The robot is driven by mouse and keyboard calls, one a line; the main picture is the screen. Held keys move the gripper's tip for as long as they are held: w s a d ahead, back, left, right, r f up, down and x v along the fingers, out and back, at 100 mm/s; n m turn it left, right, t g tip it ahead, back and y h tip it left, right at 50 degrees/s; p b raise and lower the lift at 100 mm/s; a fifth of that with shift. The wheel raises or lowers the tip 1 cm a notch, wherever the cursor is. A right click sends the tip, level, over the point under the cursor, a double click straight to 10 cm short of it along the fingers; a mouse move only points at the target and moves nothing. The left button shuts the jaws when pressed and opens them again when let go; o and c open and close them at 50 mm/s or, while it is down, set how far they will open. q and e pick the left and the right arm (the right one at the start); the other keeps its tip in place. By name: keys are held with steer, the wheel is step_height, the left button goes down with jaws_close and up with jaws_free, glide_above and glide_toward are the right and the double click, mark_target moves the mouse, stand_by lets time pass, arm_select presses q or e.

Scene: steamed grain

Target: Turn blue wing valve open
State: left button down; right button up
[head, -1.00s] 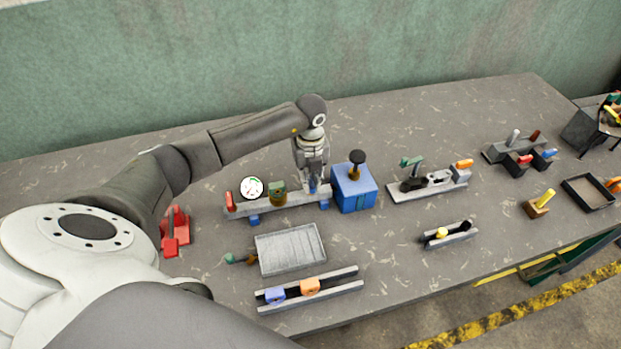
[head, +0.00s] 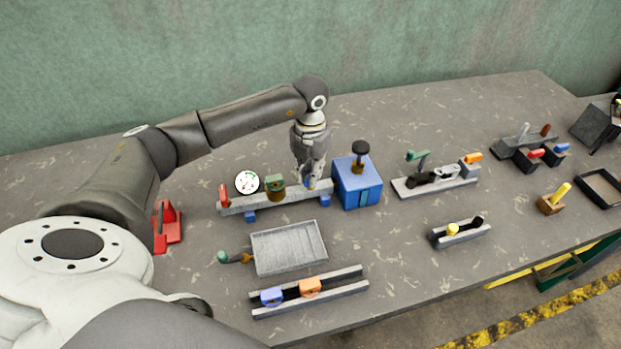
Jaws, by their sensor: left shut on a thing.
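The blue wing valve (head: 311,183) sits near the right end of a grey rail (head: 288,197), just left of a blue box (head: 357,190). Only a small blue part of it shows below my fingers. My left gripper (head: 308,180) points down over it and is shut on it. The gripper hides most of the valve, so its exact angle is hard to tell. My right gripper is not in view.
The rail also carries a white dial gauge (head: 247,182), a green-topped brass part (head: 275,187) and a red piece (head: 224,196). A grey tray (head: 289,247) lies in front. A lever fixture (head: 436,181) stands to the right.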

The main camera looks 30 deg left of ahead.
arm_select(q)
steer(key=m+b, duration=0.4)
steer(key=m, duration=0.1)
steer(key=shift+f, duration=0.1)
steer(key=shift+m+b, duration=1.1)
steer(key=shift+m, duration=1)
steer(key=shift+r, duration=0.2)
steer(key=c, duration=1.4)
jaws_free()
steer(key=shift+c, duration=0.2)
step_height(320, 180, up, 12)
